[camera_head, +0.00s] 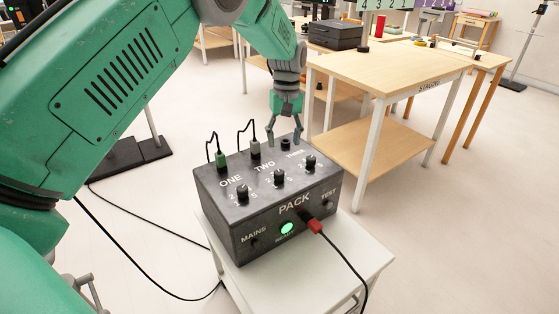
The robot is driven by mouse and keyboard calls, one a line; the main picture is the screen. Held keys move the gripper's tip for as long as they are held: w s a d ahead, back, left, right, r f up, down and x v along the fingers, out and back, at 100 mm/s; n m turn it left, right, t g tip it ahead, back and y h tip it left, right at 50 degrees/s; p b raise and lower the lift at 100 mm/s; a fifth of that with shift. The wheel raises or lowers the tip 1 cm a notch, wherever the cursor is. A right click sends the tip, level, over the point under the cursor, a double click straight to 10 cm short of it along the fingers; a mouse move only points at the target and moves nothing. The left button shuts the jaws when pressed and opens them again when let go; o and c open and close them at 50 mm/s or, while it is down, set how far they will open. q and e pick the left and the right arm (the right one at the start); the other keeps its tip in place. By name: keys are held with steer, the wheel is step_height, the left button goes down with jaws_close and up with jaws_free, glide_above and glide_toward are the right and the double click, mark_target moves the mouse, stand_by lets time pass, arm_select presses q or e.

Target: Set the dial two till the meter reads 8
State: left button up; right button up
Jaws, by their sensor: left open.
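The dark grey pack box (225,235) stands on a small white table (375,262). Dial two (279,177) is the middle black knob of three on its upper face, under the word TWO. Dial one (243,192) is to its left and dial three (310,161) to its right. My left gripper (284,141) is open, pointing down above the back of the box, behind dials two and three. It appears apart from the dials. I cannot make out a meter reading. My right gripper is not in view.
A green plug (221,158) and a grey plug (254,148) with black leads stand at the box's back. A wooden staging table (400,72) stands behind right.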

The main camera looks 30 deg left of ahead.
mark_target(279, 172)
arm_select(q)
steer(key=f+n, duration=0.1)
steer(key=f, duration=0.3)
steer(key=a+f+n+t, duration=0.1)
steer(key=f, duration=0.3)
steer(key=f+n, duration=0.1)
steer(key=f, duration=0.3)
steer(key=shift+s+a+f+n+b, duration=0.15)
steer(key=shift+s+a+n+b, duration=0.05)
steer(key=shift+n+b, duration=0.2)
jaws_close()
